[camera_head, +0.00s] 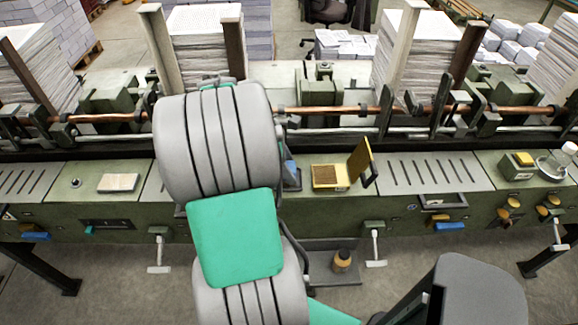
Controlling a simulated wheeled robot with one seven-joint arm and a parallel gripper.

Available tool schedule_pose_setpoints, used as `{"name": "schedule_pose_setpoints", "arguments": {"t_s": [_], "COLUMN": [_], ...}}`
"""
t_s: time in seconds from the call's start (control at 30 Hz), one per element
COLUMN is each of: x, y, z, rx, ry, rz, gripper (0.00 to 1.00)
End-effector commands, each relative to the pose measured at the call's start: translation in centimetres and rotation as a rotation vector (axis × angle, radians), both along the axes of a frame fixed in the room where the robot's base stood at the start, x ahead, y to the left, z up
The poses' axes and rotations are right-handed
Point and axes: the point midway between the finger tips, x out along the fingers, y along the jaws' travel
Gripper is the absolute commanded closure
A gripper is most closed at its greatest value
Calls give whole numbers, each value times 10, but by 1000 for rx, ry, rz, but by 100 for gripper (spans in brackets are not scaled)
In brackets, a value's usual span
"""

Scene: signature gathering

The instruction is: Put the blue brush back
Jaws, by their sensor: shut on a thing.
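My large grey and green arm fills the middle of the head view and hides what is behind it. My gripper is not visible; it seems to be behind the arm. A small blue and dark piece (291,173) shows just right of the arm, over the machine's green front ledge. It may be part of the blue brush, but too little shows to tell. No whole blue brush can be made out.
A yellow box (329,177) with a raised lid (360,160) sits right of the arm. A white pad (118,183) lies left. A copper rod (335,111) and paper stacks (420,55) are behind.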

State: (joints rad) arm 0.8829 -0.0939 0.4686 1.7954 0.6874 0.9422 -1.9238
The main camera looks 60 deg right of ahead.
Motion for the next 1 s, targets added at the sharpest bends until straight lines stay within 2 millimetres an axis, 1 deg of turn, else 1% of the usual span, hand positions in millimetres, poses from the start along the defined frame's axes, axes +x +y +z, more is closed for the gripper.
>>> {"name": "schedule_pose_setpoints", "arguments": {"t_s": [0.03,0.07,0.3,0.57,0.67,0.77,0.9,1.0], "x": [0,0,0,0,3,11,24,32], "y": [0,0,0,0,1,5,11,16], "z": [-2,-1,-1,0,10,30,66,89], "rx": [0,1,1,0,-1,-2,-3,-1], "ry": [1,0,0,0,0,-1,-1,0], "rz": [0,0,0,0,0,2,3,3], "gripper": [91,51,31,31,31,31,31,31]}}
